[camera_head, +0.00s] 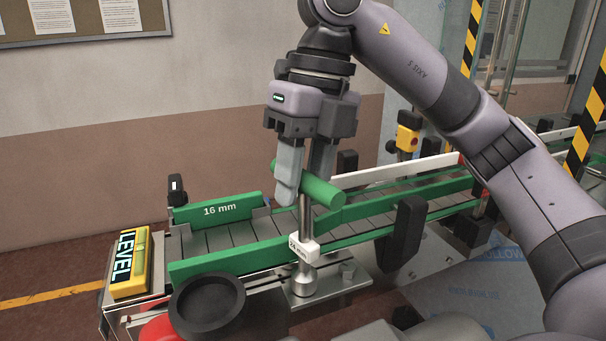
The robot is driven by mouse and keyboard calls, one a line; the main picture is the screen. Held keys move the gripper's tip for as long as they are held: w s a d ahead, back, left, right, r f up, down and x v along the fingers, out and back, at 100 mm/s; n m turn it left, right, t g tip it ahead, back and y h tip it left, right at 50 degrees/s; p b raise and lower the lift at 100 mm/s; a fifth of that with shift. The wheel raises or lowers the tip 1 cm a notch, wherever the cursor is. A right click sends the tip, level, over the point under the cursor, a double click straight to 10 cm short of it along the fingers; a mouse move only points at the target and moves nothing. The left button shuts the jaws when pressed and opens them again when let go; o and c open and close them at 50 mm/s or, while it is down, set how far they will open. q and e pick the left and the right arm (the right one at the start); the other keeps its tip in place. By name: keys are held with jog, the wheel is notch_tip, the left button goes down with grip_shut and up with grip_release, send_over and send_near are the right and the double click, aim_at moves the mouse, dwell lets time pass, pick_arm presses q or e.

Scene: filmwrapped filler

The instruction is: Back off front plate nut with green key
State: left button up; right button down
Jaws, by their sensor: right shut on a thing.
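My right gripper (301,190) comes down from above and is shut on the green T-handle of the green key (322,190). The key's metal shaft stands upright below the handle, with a white tag that seems to read 24 mm (303,248). Its wide lower end (303,281) rests at the front metal plate (338,292), in front of the conveyor's near green rail. The nut under the key is hidden, so I cannot tell how it sits. A small metal piece (347,270) stands on the plate to the right. My left gripper is not in view.
The conveyor (235,236) has green rails, one marked 16 mm (219,210). A yellow LEVEL block (130,262) lies at its left end. A black round dish (207,305) is front left. A black block (401,233) stands right of the key.

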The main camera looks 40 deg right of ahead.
jog(key=shift+r, duration=0.1)
jog(key=shift+n+p, duration=0.4)
jog(key=shift+n, duration=0.1)
jog(key=shift+n+g+p, duration=0.3)
jog(key=shift+n+p, duration=0.35)
jog(key=shift+n, duration=0.35)
jog(key=shift+a+n+p, duration=0.1)
jog(key=shift+n+p, duration=0.65)
jog(key=shift+n, duration=0.35)
jog(key=shift+n+g, duration=0.3)
jog(key=shift+n, duration=0.3)
